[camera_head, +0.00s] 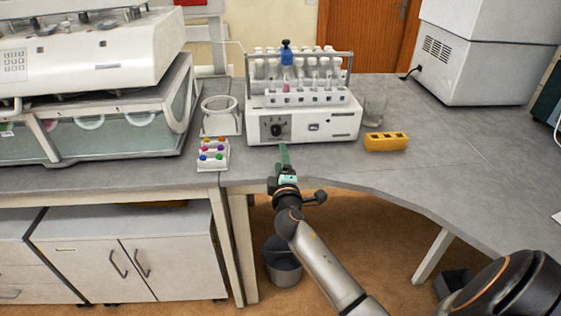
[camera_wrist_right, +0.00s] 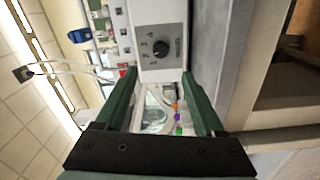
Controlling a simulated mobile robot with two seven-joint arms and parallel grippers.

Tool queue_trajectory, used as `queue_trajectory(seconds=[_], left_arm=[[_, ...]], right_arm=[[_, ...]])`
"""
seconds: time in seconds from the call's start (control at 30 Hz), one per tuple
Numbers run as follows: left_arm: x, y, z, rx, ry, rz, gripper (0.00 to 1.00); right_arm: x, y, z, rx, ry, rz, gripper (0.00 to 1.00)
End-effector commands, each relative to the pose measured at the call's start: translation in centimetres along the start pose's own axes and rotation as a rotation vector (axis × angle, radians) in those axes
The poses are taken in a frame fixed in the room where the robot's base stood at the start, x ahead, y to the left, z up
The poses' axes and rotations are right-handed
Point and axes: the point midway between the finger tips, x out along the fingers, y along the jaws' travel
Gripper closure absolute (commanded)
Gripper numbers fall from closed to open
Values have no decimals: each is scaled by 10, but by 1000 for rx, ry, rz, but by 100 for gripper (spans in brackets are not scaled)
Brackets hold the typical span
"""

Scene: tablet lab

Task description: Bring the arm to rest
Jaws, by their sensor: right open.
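My right arm (camera_head: 330,268) reaches in from the lower right over the front edge of the bench. My right gripper (camera_head: 284,150) has green fingers and is in front of the white machine with the dial. In the right wrist view the two green fingers of the right gripper (camera_wrist_right: 160,88) stand apart with nothing held between them. The head view does not show clearly whether the fingertips touch the machine. My left gripper is not in view.
The white machine (camera_head: 340,126) holds several tubes and one blue-capped piece (camera_head: 286,52). A small rack with coloured caps (camera_head: 213,168) stands left of the gripper. A yellow block (camera_head: 386,142) and a glass beaker (camera_head: 374,108) are to the right. The bench (camera_head: 450,165) is clear further right.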

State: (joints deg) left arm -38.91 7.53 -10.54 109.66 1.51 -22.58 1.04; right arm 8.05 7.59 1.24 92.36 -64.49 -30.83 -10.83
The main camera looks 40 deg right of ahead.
Motion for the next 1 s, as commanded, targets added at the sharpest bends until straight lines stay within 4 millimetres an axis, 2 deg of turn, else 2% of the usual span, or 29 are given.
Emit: queue_trajectory(seconds=[0.53,0.67,0.77,0.83,0.9,0.97,1.0], left_arm=[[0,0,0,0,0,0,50],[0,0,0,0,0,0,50],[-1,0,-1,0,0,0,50],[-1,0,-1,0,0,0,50],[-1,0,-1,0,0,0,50],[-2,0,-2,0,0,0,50],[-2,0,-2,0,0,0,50]], right_arm=[[-1,-1,0,3,2,-3,29],[-16,-27,0,51,24,-67,29],[-47,-70,1,150,56,-189,29],[-80,-108,1,251,77,-306,29],[-121,-145,1,369,87,-437,29],[-158,-172,2,473,84,-548,29],[-184,-188,2,545,76,-622,29]])
